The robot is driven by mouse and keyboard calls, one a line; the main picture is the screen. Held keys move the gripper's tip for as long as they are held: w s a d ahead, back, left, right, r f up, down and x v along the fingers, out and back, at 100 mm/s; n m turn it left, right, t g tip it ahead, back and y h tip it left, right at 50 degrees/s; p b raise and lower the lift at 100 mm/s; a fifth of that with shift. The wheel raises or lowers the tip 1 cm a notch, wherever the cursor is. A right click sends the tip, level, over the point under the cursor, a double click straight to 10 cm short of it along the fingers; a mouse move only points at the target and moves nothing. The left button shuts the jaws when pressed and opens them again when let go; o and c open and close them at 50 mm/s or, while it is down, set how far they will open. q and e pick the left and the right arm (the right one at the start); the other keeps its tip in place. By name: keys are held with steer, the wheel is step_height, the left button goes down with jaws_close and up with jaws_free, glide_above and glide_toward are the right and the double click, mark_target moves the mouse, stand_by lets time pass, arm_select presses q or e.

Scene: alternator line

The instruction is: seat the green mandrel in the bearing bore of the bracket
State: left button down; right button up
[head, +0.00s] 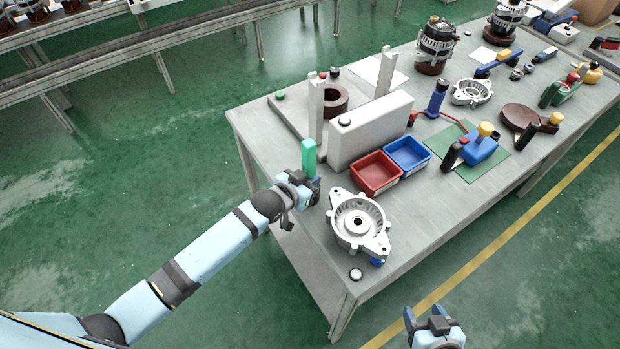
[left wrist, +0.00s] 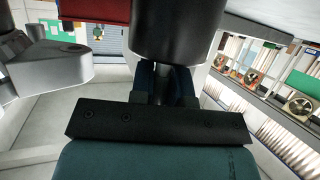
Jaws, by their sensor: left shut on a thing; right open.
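The green mandrel (head: 309,157) stands roughly upright in my left gripper (head: 311,187), which is shut on it near the table's front left edge. In the left wrist view a dark cylinder (left wrist: 178,35), seemingly part of the held piece, rises from between the fingers (left wrist: 165,85). The silver bracket (head: 345,232) lies on the table to the right of and nearer than the left gripper, its round centre facing up. The mandrel is apart from it. My right gripper (head: 424,317) is open and empty, off the table's near right side.
A red bin (head: 375,191) and a blue bin (head: 426,170) stand behind the bracket. A white box-shaped fixture (head: 372,136) with upright posts is behind the mandrel. A round button (head: 356,274) sits at the near corner. Tools and alternators fill the far table.

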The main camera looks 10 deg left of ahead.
arm_select(q)
steer(key=shift+s+f, duration=0.25)
steer(key=shift+f, duration=0.35)
steer(key=shift+r, duration=0.15)
steer(key=shift+w+r+p, duration=0.1)
steer(key=shift+w+p, duration=0.1)
steer(key=shift+p, duration=0.25)
stand_by(0.8)
steer(key=shift+w+a, duration=0.15)
stand_by(0.6)
